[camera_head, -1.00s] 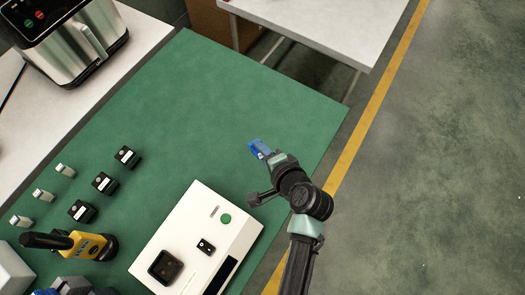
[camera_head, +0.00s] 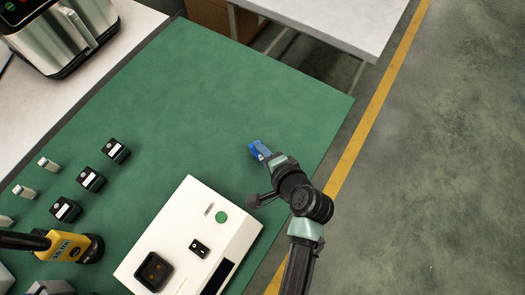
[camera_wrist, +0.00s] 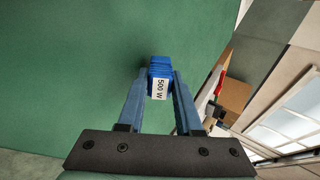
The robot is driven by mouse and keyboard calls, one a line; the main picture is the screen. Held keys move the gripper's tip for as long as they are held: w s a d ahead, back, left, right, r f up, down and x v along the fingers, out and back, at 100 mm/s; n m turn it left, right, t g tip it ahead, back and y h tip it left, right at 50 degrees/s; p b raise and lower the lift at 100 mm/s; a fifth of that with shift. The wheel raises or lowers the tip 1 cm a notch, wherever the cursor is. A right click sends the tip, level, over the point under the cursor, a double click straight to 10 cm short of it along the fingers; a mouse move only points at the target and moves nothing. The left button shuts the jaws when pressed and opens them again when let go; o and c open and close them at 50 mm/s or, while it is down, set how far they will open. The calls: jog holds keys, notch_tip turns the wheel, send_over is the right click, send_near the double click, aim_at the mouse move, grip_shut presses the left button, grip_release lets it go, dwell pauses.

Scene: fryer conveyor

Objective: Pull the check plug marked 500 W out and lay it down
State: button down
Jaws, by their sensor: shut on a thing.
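The blue check plug marked 500 W (camera_wrist: 159,86) is between the fingers of my gripper (camera_wrist: 160,95) in the wrist view, its white label facing the camera. In the head view my gripper (camera_head: 262,152) is over the far right part of the green mat (camera_head: 200,90). Whether the plug touches the mat cannot be told. The white tester box (camera_head: 228,262) stands on the mat below and left of my gripper. Its black socket (camera_head: 154,271) is empty.
Several black blocks with white labels (camera_head: 91,179) and small pale pieces (camera_head: 48,164) stand at left. A yellow tool with a black handle (camera_head: 70,246) is at lower left. A steel fryer (camera_head: 65,35) is at upper left. The mat's middle is clear.

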jog(key=c, duration=0.5)
grip_release()
jog(key=shift+s+r, duration=0.1)
jog(key=v, duration=1.3)
jog(key=w+r+n+t+h, duration=0.1)
jog(key=w+r+n+t, duration=0.3)
jog(key=r, duration=0.6)
jog(key=w+r+n+t+h, duration=0.1)
jog(key=w+r, duration=0.6)
jog(key=r, duration=0.2)
jog(key=w+r+n+t+h, duration=0.1)
jog(key=w+r+n+t, duration=0.3)
jog(key=r, duration=0.6)
jog(key=s+a+r+n+t, duration=0.1)
jog(key=s+a+r+t, duration=0.1)
jog(key=r, duration=0.8)
jog(key=s+a+r+n+t+h, duration=0.1)
jog(key=s+r+t, duration=0.3)
jog(key=r, duration=0.6)
jog(key=s+a+r+n+t, duration=0.2)
jog(key=a+r+t, duration=0.1)
jog(key=r, duration=0.8)
jog(key=shift+s+a, duration=0.15)
jog(key=shift+s, duration=0.25)
